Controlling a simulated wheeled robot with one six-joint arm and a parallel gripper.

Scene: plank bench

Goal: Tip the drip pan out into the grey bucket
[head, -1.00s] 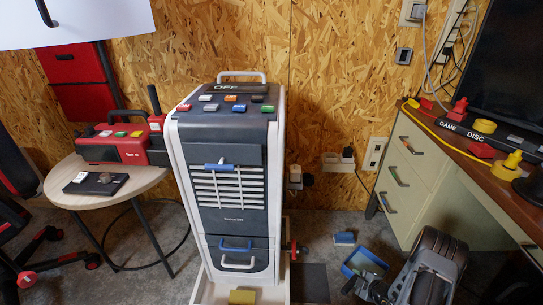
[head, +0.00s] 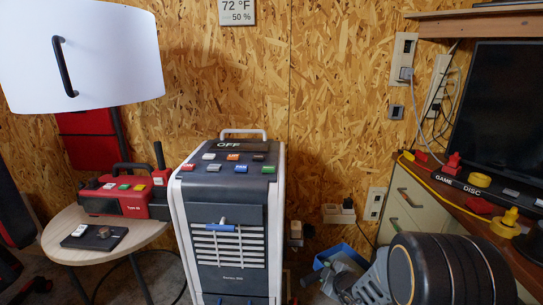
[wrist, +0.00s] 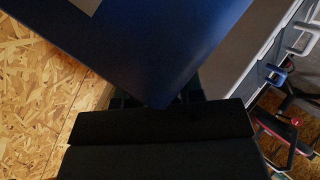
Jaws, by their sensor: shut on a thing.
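The blue drip pan (head: 351,254) is at the lower right of the head view, beside the white and dark machine and partly hidden by my arm. In the wrist view a broad blue surface (wrist: 165,45), the pan close up, fills the upper middle. My gripper (head: 328,272) is shut on the pan; it also shows dark at the bottom of the wrist view (wrist: 158,108). The pan looks tilted in the wrist view, but its contents cannot be made out. I cannot see the grey bucket in either current view.
The machine (head: 228,215) with a blue handle (head: 222,227) stands just left of the pan. A round table (head: 125,232) holds a red case (head: 118,197) at left. A desk (head: 455,203) with a monitor (head: 510,110) bounds the right. A white panel (head: 110,55) fills the upper left.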

